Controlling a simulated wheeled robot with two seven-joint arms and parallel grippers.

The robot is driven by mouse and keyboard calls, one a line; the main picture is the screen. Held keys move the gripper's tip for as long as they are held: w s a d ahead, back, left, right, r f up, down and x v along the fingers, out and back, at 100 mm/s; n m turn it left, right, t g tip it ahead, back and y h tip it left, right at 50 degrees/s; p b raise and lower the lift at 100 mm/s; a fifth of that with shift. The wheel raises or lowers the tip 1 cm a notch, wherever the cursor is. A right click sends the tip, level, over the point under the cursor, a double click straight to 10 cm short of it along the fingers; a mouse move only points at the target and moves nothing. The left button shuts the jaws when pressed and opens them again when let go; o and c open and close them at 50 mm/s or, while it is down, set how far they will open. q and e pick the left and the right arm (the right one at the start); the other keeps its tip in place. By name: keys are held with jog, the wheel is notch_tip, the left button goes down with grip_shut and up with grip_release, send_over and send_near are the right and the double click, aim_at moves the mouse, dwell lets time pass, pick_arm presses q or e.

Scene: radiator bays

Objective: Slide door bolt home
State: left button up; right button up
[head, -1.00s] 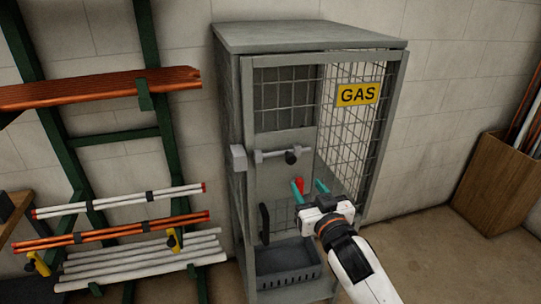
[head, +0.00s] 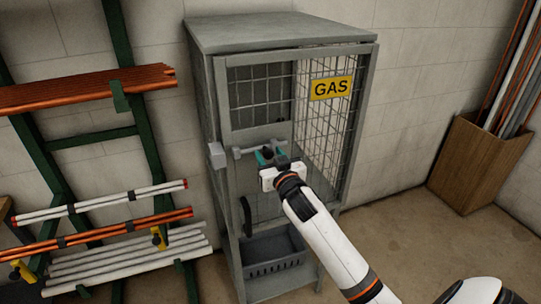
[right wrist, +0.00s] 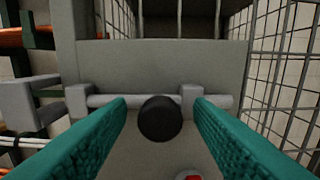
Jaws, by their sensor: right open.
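The door bolt is a grey bar (head: 248,151) lying level across the front of the cage door, held in two brackets. It also shows in the right wrist view (right wrist: 115,100). A round black knob (right wrist: 160,118) sticks out from the bar between the brackets. A grey block (head: 216,155) stands left of the bar, with a gap to the bar's left end; it shows too in the right wrist view (right wrist: 35,104). My right gripper (head: 269,155) is open, its teal fingers either side of the knob, with space on both sides. My left gripper is out of view.
The grey gas cage (head: 285,32) has mesh sides and a yellow GAS sign (head: 331,87). A black handle (head: 246,216) and dark tray (head: 275,254) are below. A pipe rack (head: 135,75) stands left, a wooden bin (head: 478,165) right. A red thing (right wrist: 190,177) shows below the knob.

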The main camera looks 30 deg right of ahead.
aim_at(247, 151)
grip_shut()
jog(key=shift+w+a, duration=0.2)
jog(key=shift+a, duration=0.6)
jog(key=shift+w+a, duration=0.15)
jog(key=shift+a, duration=0.65)
jog(key=shift+w+a, duration=0.2)
jog(key=shift+a, duration=0.6)
jog(key=shift+d, duration=0.1)
jog(key=shift+c, duration=1.4)
grip_release()
jog(key=shift+o, duration=1.4)
jog(key=shift+a, duration=0.25)
